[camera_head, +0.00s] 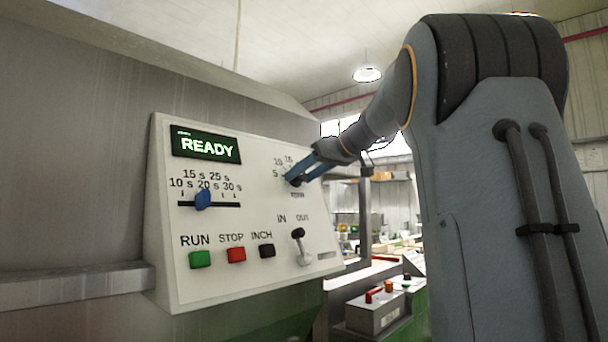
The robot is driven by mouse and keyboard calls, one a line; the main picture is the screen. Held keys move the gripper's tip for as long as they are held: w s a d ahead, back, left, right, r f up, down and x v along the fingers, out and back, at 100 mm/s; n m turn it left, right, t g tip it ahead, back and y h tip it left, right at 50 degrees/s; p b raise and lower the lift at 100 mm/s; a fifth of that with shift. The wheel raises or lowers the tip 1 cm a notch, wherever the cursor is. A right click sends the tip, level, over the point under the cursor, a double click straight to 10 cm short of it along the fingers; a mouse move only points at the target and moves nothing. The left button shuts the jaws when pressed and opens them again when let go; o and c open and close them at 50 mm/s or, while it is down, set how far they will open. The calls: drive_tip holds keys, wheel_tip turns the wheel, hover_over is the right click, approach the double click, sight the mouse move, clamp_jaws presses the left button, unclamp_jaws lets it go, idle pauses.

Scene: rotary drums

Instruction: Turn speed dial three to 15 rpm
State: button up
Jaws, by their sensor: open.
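The speed dial is at the upper right of the white control panel (245,283), mostly hidden by my gripper. A small dark part of the dial (293,182) shows at the fingertips. Printed marks "10", "15" and "5" are readable around it, with a small label below; the dial's pointer cannot be made out. My gripper (294,178), with blue fingers, is open at the dial. I cannot tell whether the fingers touch it or are just in front of it.
The panel also has a READY display (206,146), a blue slider (203,199), green RUN (200,259), red STOP (236,254) and black INCH (267,250) buttons, and an IN/OUT lever (300,245) below the dial. A grey button box (375,312) stands lower right.

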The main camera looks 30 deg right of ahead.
drive_tip(key=shift+c, duration=0.2)
drive_tip(key=c, duration=0.8)
drive_tip(key=shift+m, duration=0.4)
drive_tip(key=m, duration=0.3)
drive_tip(key=shift+a+r+m+y+p, duration=0.1)
drive_tip(key=shift+m+y+p, duration=0.3)
drive_tip(key=shift+m+p, duration=3.6)
drive_tip(key=m+b, duration=0.3)
drive_tip(key=shift+m, duration=0.4)
